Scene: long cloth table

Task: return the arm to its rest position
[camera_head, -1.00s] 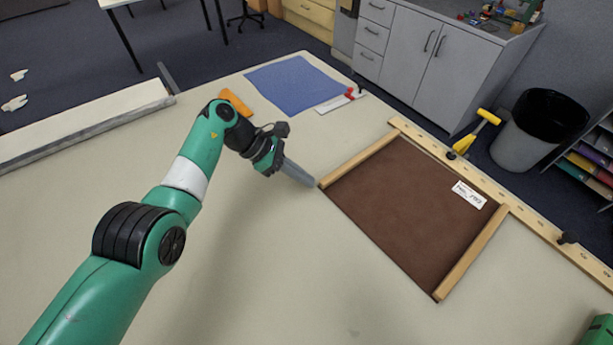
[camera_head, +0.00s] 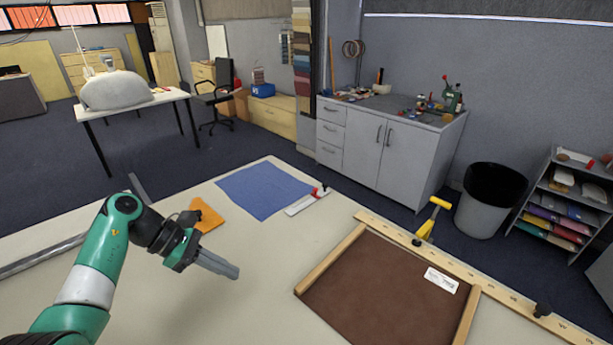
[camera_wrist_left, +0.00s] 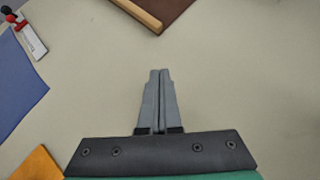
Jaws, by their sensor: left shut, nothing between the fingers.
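My left arm, green with a white band, comes in from the lower left in the head view. Its left gripper (camera_head: 232,271) is shut and empty above the cloth table (camera_head: 235,312). It is left of the wood-framed brown panel (camera_head: 385,290) and apart from it. In the left wrist view the two grey fingers (camera_wrist_left: 158,75) lie together with bare table beyond them. My right gripper is not in view.
A blue cloth (camera_head: 262,190), an orange cloth (camera_head: 207,215) and a white tool with a red knob (camera_head: 307,202) lie at the far side. A yellow-handled clamp (camera_head: 427,228) stands on the wooden rail (camera_head: 490,287). The table in front of the gripper is clear.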

